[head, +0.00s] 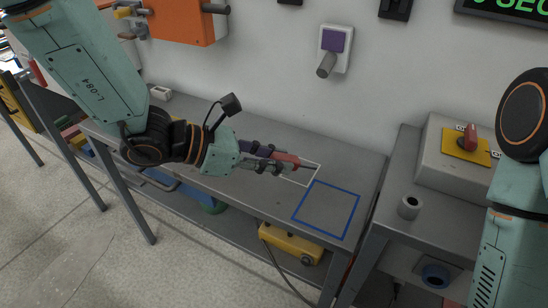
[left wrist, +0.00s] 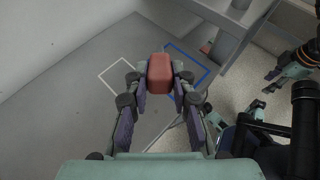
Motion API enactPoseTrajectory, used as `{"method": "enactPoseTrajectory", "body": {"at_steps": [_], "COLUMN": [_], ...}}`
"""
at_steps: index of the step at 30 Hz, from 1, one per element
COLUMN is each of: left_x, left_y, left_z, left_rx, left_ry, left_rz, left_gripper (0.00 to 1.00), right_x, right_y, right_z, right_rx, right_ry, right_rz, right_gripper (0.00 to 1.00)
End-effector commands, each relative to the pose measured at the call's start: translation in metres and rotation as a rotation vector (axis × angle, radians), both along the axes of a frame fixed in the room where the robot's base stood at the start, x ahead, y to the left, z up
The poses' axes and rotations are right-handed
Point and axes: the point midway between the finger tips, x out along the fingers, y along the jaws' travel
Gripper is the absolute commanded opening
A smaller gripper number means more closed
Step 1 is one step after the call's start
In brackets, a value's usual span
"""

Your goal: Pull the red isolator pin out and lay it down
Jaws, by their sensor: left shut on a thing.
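My left gripper (head: 272,160) is shut on the red isolator pin (head: 287,160) and holds it above the grey bench. The pin has a red block-shaped grip, and a thin dark shank points to the right in the head view. The red grip also shows between the fingertips in the left wrist view (left wrist: 160,73). Below it on the bench are a white outline (head: 318,165) and, in front and to the right, an empty blue square outline (head: 352,213). My right arm enters at the right edge of the head view; its gripper is out of frame.
A grey box (head: 440,160) with a red rotary switch (head: 467,138) on a yellow plate stands on the right bench, near a grey ring (head: 409,207). A purple-faced wall fitting (head: 335,41) and an orange box (head: 180,22) are on the wall. The bench's front edge is open.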

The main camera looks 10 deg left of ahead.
Motion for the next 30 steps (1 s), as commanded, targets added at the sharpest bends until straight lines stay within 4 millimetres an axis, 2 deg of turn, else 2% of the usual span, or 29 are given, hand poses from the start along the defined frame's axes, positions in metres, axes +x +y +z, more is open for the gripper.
{"method": "enactPoseTrajectory", "body": {"at_steps": [8,30], "left_x": [0.002,0.002], "left_y": [0.001,0.001], "left_z": [-0.01,-0.081], "left_rx": [-0.012,-0.012], "left_ry": [-0.008,-0.007], "left_rz": [0.006,0.004], "left_gripper": [0.0,0.0], "right_x": [0.0,0.0], "right_y": [0.0,0.0], "right_z": [-0.009,-0.065], "right_rx": [0.0,0.0], "right_ry": [0.0,0.0], "right_rz": [0.0,0.0], "right_gripper": [0.46,0.46]}}
